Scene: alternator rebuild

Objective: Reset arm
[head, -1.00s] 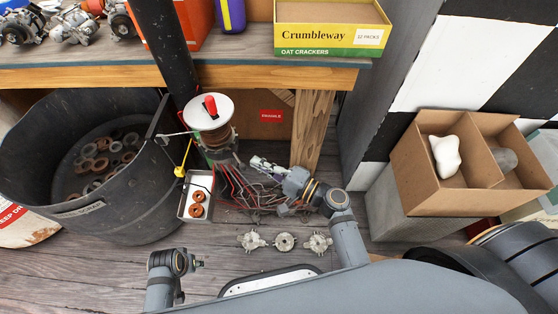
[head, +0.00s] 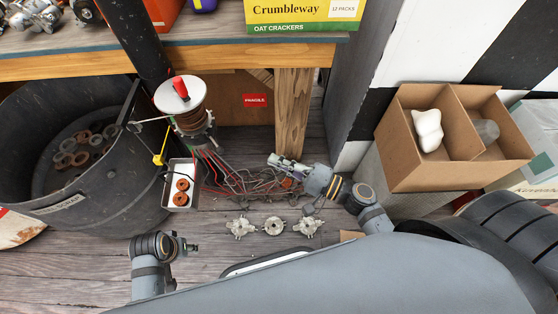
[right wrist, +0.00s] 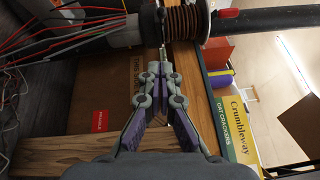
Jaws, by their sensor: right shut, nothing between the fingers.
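My right gripper (head: 274,159) is over the floor in front of the wooden bench leg, above a tangle of red and grey wires. In the right wrist view its purple-padded fingers (right wrist: 161,58) are shut with nothing between them. My left arm comes in at the lower left. Its end (head: 188,246) is small and dark, and I cannot tell whether its gripper is open or shut. A spool stand (head: 181,96) with a white disc, red knob and brown winding is to the left of my right gripper, apart from it.
A black bin (head: 125,195) with rusty rings stands at left. Several metal housings (head: 273,226) lie on the floor. A divided cardboard box (head: 412,171) is at right. The bench edge (head: 230,58) crosses behind. Bare floor shows around the housings.

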